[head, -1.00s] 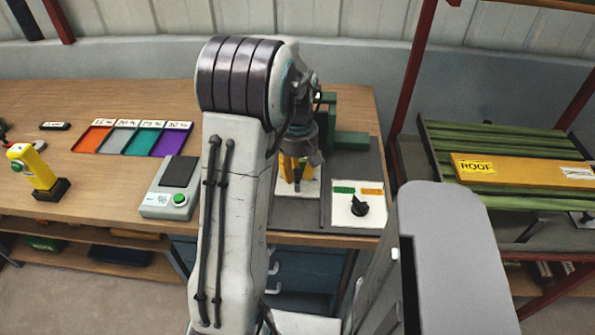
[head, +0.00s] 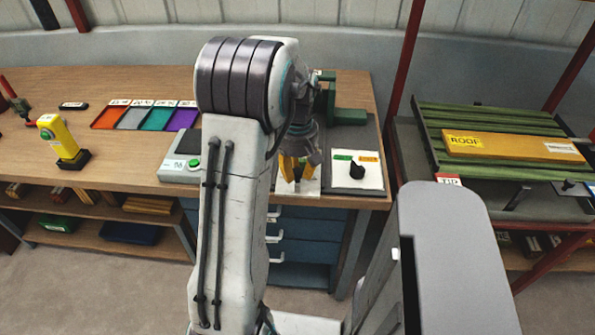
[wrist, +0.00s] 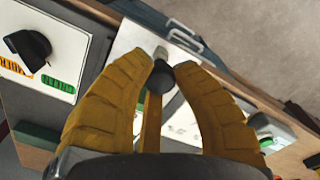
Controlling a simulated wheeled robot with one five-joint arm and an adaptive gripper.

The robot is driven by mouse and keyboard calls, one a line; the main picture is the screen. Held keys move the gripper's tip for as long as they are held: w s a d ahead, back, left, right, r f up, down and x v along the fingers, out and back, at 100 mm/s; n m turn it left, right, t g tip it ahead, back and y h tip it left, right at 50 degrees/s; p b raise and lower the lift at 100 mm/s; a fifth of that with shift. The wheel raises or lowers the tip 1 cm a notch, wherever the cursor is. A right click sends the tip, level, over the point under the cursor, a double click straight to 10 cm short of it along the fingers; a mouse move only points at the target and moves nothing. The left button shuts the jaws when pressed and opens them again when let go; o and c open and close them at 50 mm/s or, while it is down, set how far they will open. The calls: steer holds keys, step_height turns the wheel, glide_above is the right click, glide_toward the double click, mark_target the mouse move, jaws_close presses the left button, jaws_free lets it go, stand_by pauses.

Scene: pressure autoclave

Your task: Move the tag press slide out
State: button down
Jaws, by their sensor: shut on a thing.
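My gripper (head: 296,178) has yellow fingers and is at the front edge of the bench, in front of the green tag press (head: 347,115). In the wrist view, the fingertips (wrist: 161,72) are closed on a dark round knob (wrist: 163,80) with a pale grey end, which I take to be the slide's handle. A white plate (wrist: 130,38) lies beneath the fingers. My arm hides part of the press and most of the slide in the head view, so I cannot tell how far the slide is out.
A white panel (head: 372,178) with a black selector knob (head: 357,169) sits right of my gripper. A grey box with a green button (head: 194,163) is at left. Blue drawers (head: 300,248) are below the bench. A green slatted rack (head: 487,117) stands at right.

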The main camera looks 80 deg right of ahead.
steer(key=shift+a+f, duration=0.25)
steer(key=c, duration=0.9)
jaws_free()
steer(key=shift+r, duration=0.1)
steer(key=shift+c, duration=0.2)
steer(key=shift+r, duration=0.1)
steer(key=shift+d+r, duration=0.15)
steer(key=shift+r, duration=0.45)
step_height(320, 180, up, 11)
steer(key=shift+f, duration=0.15)
